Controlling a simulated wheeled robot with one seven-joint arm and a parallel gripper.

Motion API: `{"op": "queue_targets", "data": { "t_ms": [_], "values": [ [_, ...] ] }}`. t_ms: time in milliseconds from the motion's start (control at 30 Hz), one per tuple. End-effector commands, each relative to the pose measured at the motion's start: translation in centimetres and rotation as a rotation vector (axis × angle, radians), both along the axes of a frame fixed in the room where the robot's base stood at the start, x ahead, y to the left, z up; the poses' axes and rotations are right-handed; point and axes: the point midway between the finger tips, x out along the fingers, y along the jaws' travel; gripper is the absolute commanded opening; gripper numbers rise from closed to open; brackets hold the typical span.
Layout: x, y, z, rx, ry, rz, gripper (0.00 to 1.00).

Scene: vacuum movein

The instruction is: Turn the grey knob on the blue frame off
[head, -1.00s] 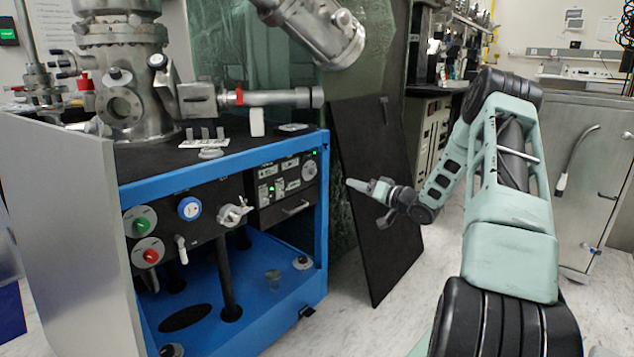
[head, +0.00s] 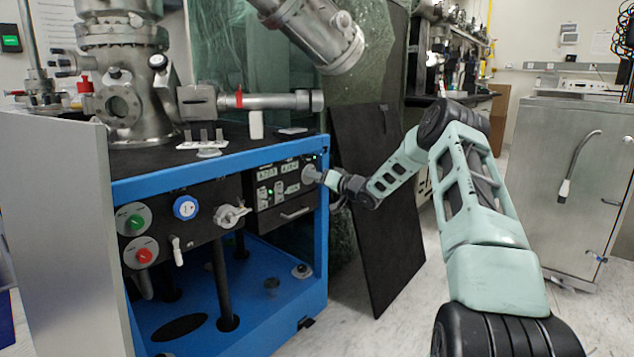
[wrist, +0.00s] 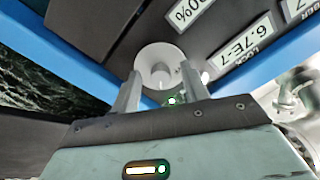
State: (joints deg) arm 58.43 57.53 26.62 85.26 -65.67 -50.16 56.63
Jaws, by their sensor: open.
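A round grey knob (head: 309,173) sits on the dark instrument panel at the right end of the blue frame (head: 322,230). It also shows in the wrist view as a pale disc with a raised centre (wrist: 160,76). My gripper (head: 323,178) is at this knob, coming from the right. In the wrist view its two fingers are apart, one on each side of the knob's raised centre. The fingers partly cover the disc's lower edge. I cannot tell whether they touch the knob.
The panel carries small lit readouts (head: 275,190). Farther left are a silver valve handle (head: 231,215), a blue-rimmed gauge (head: 186,207), and green (head: 135,222) and red (head: 144,255) buttons. A black board (head: 380,230) leans behind my arm. A steel chamber stands above.

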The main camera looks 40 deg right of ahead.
Motion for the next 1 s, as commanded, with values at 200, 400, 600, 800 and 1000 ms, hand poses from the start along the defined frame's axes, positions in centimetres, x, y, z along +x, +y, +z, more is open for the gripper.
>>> {"op": "queue_targets", "data": {
  "t_ms": [200, 400, 600, 800, 1000],
  "values": [
    [0.2, -0.02, 0.04, -0.001, 0.0, -0.001, 0.45],
    [0.17, -0.02, 0.04, -0.001, 0.0, -0.001, 0.14],
    [0.16, -0.02, 0.04, -0.002, 0.0, -0.001, 0.0],
    [0.14, -0.03, 0.07, -0.034, -0.003, -0.001, 0.0],
    [0.17, 0.02, 0.11, -0.133, -0.012, 0.001, 0.0]
  ]
}}
